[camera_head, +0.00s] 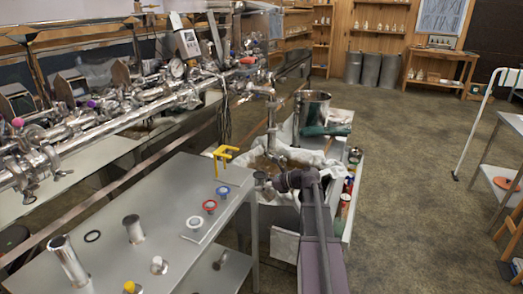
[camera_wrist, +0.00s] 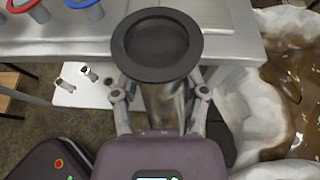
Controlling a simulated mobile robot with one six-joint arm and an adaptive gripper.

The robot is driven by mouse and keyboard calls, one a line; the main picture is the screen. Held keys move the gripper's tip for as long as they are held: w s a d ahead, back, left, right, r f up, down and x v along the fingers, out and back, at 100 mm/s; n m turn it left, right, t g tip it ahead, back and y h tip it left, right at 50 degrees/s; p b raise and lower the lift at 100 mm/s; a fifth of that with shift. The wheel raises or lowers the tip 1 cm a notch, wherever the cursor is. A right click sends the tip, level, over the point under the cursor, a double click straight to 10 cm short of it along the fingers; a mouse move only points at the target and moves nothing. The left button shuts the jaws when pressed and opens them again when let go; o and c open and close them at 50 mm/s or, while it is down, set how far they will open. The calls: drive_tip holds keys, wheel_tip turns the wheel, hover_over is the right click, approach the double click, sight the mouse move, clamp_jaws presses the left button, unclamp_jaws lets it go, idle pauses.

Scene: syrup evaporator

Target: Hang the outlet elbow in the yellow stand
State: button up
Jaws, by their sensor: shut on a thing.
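The yellow stand (camera_head: 226,156) rises from the far right corner of the grey table in the head view; it is not seen in the wrist view. My gripper (camera_wrist: 161,94) is shut on the outlet elbow (camera_wrist: 166,103), a metal pipe piece with a dark round flange turned up toward the wrist camera. The elbow's lower end and bend are hidden. In the head view my gripper (camera_head: 280,181) is just off the table's right edge, right of and below the stand in the picture. The elbow (camera_head: 261,177) shows small at its tip, apart from the stand.
Red (camera_head: 209,205), blue (camera_head: 223,191) and white (camera_head: 195,222) rings sit along the table's (camera_head: 170,186) right side. Metal pipe pieces stand nearer. A cloth-lined basin (camera_head: 261,160) of brown liquid lies beyond my gripper. A steel pot (camera_head: 313,107) stands farther back.

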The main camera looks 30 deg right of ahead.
drive_tip(key=w+d+r+g+p, duration=0.1)
drive_tip(key=w+r+p, duration=0.3)
drive_tip(key=r+p, duration=0.3)
drive_tip(key=shift+w+d+r+n+y, duration=0.2)
drive_tip(key=shift+d+r+n+y, duration=0.2)
drive_tip(key=shift+r, duration=0.25)
drive_tip(key=shift+w+a+f, duration=0.2)
drive_tip(key=shift+w, duration=0.05)
drive_tip(key=shift+w+d+b+x, duration=0.1)
drive_tip(key=shift+b+x, duration=0.35)
drive_tip(key=shift+x, duration=0.55)
drive_tip(key=shift+w+d+b+x, duration=0.15)
drive_tip(key=shift+b+x, duration=0.25)
drive_tip(key=shift+x, duration=0.65)
drive_tip(key=shift+x, duration=0.9)
drive_tip(key=shift+w+a+r, duration=0.1)
drive_tip(key=shift+w+a, duration=0.8)
drive_tip(key=shift+w, duration=0.3)
drive_tip(key=shift+w+a, duration=0.9)
drive_tip(key=shift+w, duration=0.3)
idle(1.1)
